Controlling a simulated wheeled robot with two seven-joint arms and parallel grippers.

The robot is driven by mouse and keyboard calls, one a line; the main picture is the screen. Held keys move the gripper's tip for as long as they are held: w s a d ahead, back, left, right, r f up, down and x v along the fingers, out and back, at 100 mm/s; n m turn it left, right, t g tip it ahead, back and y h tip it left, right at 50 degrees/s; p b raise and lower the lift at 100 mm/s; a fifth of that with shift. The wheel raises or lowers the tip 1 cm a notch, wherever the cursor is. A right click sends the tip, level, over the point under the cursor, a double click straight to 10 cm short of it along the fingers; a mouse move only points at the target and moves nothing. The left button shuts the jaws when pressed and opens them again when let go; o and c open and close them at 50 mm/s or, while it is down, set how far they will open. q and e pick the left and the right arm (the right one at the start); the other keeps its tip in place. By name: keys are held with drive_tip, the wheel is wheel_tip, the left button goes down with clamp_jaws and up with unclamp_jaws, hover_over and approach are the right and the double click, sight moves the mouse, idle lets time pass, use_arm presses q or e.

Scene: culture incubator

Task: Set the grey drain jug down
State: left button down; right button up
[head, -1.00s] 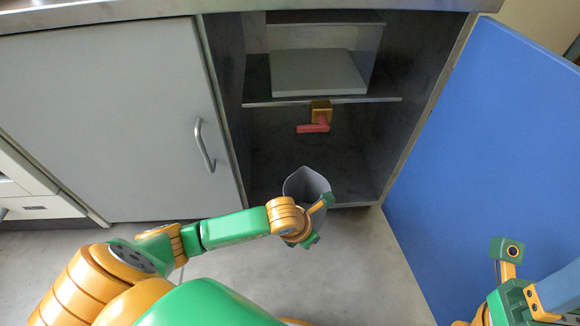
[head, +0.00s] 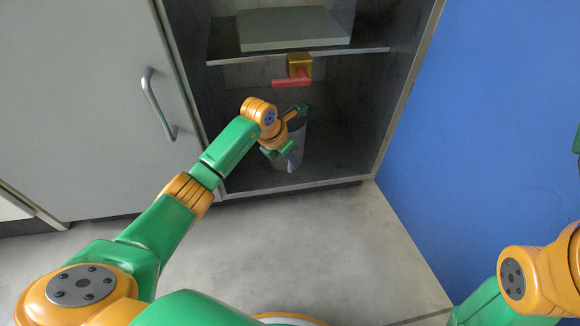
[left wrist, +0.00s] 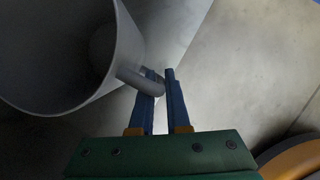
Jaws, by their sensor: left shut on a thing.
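The grey drain jug (head: 298,150) is in the lower compartment of the open cabinet, near its front edge, below the red-handled tap. My left gripper (head: 288,128) is at the jug and partly covers it. In the left wrist view the jug's open mouth (left wrist: 70,80) fills the upper left, and it looks empty. The left fingers (left wrist: 161,85) are shut on its stub handle. Whether the jug's base touches the cabinet floor cannot be told. My right arm is at the right edge; its fingers are not seen.
The brass tap with a red handle (head: 292,83) hangs under the shelf (head: 350,53). A pale grey slab (head: 290,28) lies on the shelf. The blue door (head: 480,120) stands open at right. A grey closed door (head: 90,110) is at left. The cabinet floor right of the jug is clear.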

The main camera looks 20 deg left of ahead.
use_arm(q)
drive_tip(key=c, duration=0.9)
unclamp_jaws()
